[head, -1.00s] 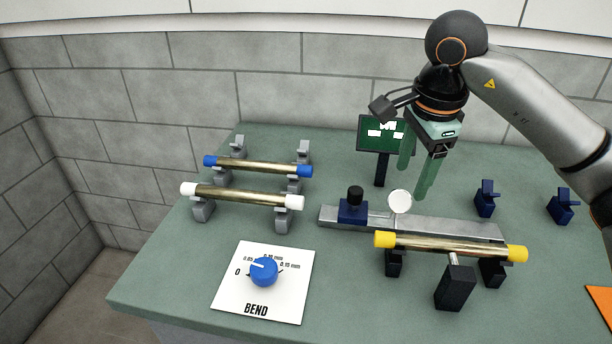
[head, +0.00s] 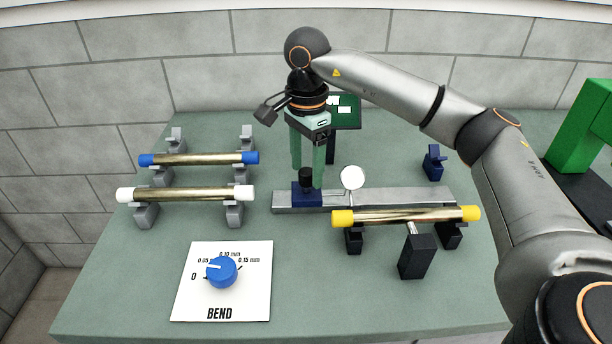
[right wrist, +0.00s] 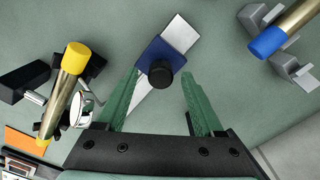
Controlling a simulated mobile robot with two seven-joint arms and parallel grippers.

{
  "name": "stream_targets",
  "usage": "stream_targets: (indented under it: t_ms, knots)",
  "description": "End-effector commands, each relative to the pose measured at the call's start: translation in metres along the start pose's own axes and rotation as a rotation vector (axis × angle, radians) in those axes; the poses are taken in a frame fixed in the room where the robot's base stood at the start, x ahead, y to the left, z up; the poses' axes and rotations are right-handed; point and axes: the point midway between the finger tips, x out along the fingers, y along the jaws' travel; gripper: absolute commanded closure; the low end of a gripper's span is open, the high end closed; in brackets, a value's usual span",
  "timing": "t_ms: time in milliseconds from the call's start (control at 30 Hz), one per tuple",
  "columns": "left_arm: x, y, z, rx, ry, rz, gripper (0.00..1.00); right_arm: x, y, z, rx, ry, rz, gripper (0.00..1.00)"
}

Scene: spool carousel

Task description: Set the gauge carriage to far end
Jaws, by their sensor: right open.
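The gauge carriage (head: 306,194) is a dark blue block with a black knob (head: 306,176) on top. It sits near the left end of the grey rail (head: 420,193), with a round white dial (head: 352,178) on an arm to its right. My right gripper (head: 307,173) points down at the carriage with its green fingers open. In the right wrist view the carriage (right wrist: 154,50) and its knob (right wrist: 161,74) show between and just beyond the fingertips; contact cannot be told. My left gripper is not in view.
A yellow-capped tube (head: 405,216) rests on dark stands in front of the rail. Blue-capped (head: 200,159) and white-capped (head: 185,194) tubes lie on grey stands at left. A BEND dial (head: 221,271) is at front. A green screen (head: 347,112) stands behind.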

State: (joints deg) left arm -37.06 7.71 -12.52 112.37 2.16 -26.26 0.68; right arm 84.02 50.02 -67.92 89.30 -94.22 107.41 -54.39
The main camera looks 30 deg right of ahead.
Motion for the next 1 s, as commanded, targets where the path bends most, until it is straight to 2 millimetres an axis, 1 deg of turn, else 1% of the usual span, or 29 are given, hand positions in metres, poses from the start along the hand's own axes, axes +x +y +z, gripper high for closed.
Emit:
stream_targets:
  t_ms: [33,200,500,533,1000]
  knots:
    - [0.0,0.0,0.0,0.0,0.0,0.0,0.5,0.008,0.001,-0.001,0.001,0.001,0.003,0.31]
    - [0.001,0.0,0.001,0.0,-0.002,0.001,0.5,0.021,0.0,-0.001,0.001,0.001,0.001,0.31]
    - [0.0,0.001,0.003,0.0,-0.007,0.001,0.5,0.024,0.0,0.0,0.001,0.001,-0.001,0.31]
    - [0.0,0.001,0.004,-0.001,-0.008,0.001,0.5,0.024,0.0,0.0,0.001,0.001,-0.001,0.32]
    - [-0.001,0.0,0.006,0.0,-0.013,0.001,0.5,0.024,0.0,0.0,0.001,0.0,0.0,0.85]
